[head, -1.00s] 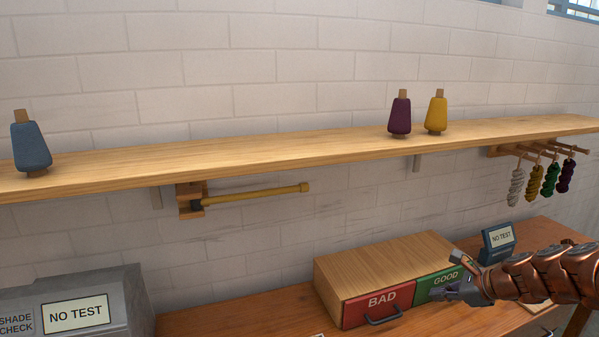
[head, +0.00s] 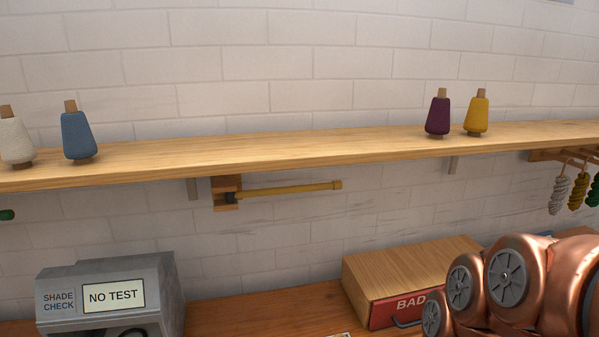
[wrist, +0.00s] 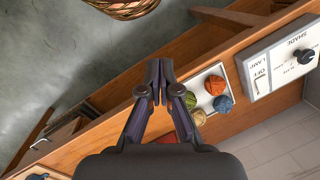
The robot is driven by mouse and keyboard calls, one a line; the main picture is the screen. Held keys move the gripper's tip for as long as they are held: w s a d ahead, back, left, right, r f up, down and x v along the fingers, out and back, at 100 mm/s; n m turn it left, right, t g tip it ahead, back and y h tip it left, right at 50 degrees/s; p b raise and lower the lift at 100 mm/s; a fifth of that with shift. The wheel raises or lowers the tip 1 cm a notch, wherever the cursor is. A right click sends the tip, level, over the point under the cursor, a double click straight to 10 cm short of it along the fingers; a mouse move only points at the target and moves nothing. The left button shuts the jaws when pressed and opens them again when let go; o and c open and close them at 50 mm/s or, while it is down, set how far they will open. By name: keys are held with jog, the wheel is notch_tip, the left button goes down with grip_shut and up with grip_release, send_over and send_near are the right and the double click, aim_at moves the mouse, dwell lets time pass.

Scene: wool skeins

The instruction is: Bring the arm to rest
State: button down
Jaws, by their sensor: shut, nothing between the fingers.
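My gripper (wrist: 158,84) shows in the wrist view with its two dark fingers together and nothing between them. It hangs over the wooden bench, near a white tray (wrist: 228,122) with several small wool balls. In the head view my copper-coloured arm fills the lower right and covers part of the wooden box with the red BAD drawer (head: 385,312). The gripper itself does not show in the head view.
A wooden shelf (head: 300,152) holds white, blue, purple and yellow cones. A bare peg (head: 290,190) and hanging skeins (head: 577,190) are below it. A grey shade-check box (head: 110,285) stands at left. In the wrist view, a basket (wrist: 122,8) is on the floor.

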jog(key=s+d+n+h, duration=0.2)
jog(key=s+n, duration=0.1)
jog(key=s, duration=0.4)
jog(key=shift+f+g, duration=0.25)
jog(key=shift+g, duration=0.15)
jog(key=shift+d, duration=0.1)
